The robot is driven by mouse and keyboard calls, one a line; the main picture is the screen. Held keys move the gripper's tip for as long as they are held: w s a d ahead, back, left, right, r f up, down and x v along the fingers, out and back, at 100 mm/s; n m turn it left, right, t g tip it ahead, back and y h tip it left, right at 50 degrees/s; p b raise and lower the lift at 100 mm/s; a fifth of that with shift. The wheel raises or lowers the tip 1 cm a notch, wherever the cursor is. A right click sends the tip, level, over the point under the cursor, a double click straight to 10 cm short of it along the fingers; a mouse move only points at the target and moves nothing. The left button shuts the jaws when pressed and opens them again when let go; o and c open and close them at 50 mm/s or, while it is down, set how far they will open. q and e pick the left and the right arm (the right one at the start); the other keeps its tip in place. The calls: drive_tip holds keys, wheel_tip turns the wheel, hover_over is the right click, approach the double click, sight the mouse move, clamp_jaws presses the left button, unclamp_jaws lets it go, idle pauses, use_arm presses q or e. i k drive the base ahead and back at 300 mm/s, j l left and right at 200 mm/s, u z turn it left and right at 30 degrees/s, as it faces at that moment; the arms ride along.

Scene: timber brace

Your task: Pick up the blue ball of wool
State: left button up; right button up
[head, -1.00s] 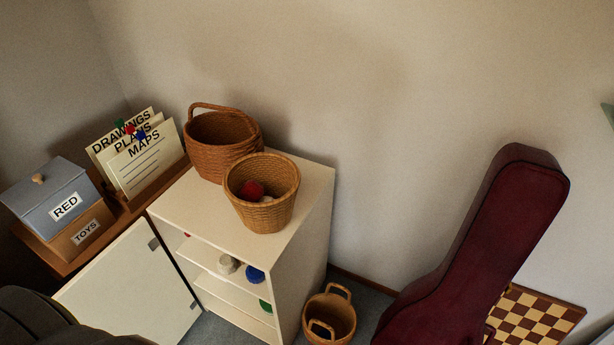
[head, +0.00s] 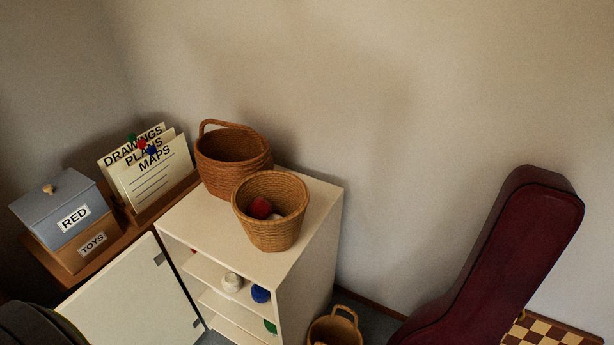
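The blue ball of wool (head: 260,294) sits on a shelf inside the open white cabinet (head: 315,235), near its right side wall. A green ball (head: 270,326) shows partly on a lower shelf. Neither of my grippers is in view. Only a dark rounded shape shows at the lower left corner, and I cannot tell what it is.
The cabinet door (head: 133,296) stands open to the left. Two wicker baskets stand on the cabinet; the front one (head: 268,235) holds a red ball (head: 260,208). Another basket (head: 337,329) is on the floor. A dark red instrument case (head: 500,260) leans at the right.

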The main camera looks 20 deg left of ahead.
sight(260, 294)
drive_tip(key=u, duration=1.25)
